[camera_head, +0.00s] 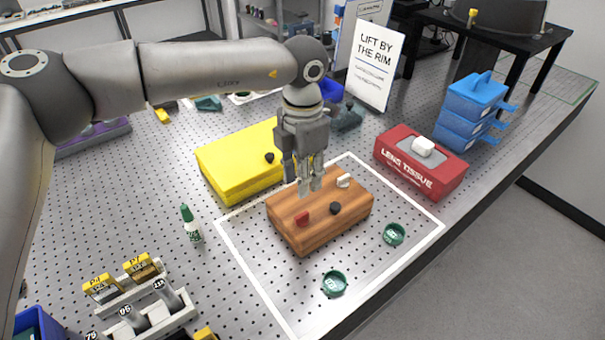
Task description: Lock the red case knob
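A wooden case (310,234) with a striped grain lies inside the white outlined area on the perforated table. On its top, a red knob (302,219) sits near the front left edge, a black knob (335,208) near the middle, and a white knob (344,180) towards the back right. My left gripper (310,187) points down over the back part of the case, behind the red knob and left of the white knob. It holds nothing that I can see; its finger gap is too small to judge. My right gripper is out of view.
A yellow case (232,165) with a black knob stands behind left. A red lens tissue box (420,165) stands at the right. Green round caps (394,234) lie right and in front. A small green-capped bottle (192,226) stands left. A sign (376,65) stands behind.

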